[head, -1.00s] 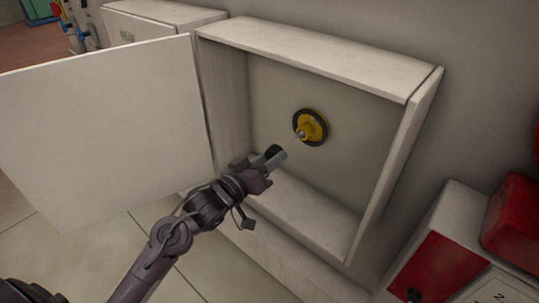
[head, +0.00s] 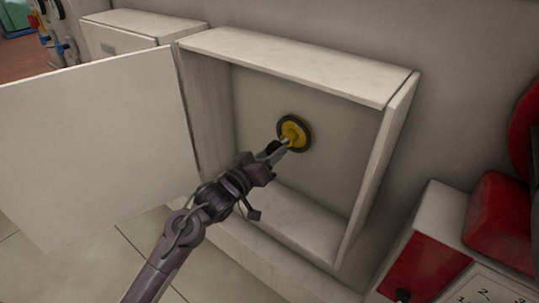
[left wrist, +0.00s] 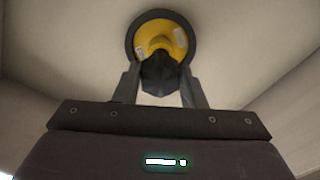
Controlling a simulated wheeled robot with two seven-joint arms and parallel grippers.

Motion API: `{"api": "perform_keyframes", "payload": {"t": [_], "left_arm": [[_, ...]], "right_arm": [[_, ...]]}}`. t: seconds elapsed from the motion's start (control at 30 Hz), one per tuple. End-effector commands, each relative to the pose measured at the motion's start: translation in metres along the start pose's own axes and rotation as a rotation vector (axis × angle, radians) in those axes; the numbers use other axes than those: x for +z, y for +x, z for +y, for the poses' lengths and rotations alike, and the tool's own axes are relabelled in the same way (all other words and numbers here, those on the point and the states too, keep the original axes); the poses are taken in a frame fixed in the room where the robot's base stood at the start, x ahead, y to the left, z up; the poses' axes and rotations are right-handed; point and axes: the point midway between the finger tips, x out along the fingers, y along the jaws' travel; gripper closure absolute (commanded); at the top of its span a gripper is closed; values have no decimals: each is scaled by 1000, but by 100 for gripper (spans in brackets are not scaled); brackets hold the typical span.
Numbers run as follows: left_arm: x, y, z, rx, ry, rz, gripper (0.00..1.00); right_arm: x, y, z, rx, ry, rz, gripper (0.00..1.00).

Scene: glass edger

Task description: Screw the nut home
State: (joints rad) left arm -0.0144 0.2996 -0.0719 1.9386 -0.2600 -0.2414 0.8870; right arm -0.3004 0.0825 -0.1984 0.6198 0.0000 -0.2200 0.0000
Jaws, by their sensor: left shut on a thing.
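A yellow hub (head: 295,131) with a dark round wheel rim (head: 308,137) is mounted on the back wall inside an open white cabinet. A short grey spindle tip (head: 284,142) sticks out of the hub. My left gripper (head: 274,150) is shut on a dark nut (left wrist: 160,72), right in front of the spindle tip. In the left wrist view the nut sits between the two fingers and overlaps the lower part of the yellow hub. I cannot tell whether the nut touches the spindle. My right gripper is not in view.
The cabinet's white door (head: 95,150) stands open at the left. The cabinet's right side wall (head: 378,175) and top (head: 300,62) frame the space around my arm. A white box with a red panel (head: 425,265) and a red block (head: 498,220) are at the lower right.

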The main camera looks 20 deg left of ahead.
Motion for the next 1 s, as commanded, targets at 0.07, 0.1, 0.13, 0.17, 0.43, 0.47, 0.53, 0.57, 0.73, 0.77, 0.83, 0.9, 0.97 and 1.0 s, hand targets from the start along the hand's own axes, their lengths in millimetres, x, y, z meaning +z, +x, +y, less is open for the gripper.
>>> {"api": "perform_keyframes", "payload": {"t": [0.07, 0.1, 0.13, 0.17, 0.43, 0.47, 0.53, 0.57, 0.73, 0.77, 0.83, 0.9, 0.97, 1.0], "left_arm": [[0, 0, 0, 1, 0, 1, 87], [0, 0, 0, 1, 0, 1, 87], [0, 0, 0, 1, 0, 1, 87], [0, 0, 0, 1, 0, 1, 87], [-2, 0, 1, 0, 0, 1, 87], [-2, 0, 1, 0, 0, 1, 87], [-1, 0, 1, 0, 0, 1, 87], [-1, 0, 1, 0, 1, 0, 87], [0, 0, 0, 0, 1, 1, 87], [0, 0, 0, 0, 1, 1, 87], [0, 0, 0, 0, 1, 1, 87], [0, 0, 0, 0, 0, 1, 87], [0, 0, 0, 0, 0, 1, 87], [-1, 0, 0, 0, 0, 1, 87]], "right_arm": [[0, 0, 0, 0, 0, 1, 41], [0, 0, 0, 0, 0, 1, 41], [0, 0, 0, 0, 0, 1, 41], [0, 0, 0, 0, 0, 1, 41], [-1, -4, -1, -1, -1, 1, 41], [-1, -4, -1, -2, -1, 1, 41], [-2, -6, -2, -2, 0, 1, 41], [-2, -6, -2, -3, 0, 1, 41], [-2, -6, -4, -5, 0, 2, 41], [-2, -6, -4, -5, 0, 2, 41], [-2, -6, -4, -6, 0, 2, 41], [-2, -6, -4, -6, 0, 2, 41], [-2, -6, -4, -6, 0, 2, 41], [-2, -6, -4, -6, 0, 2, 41]]}}
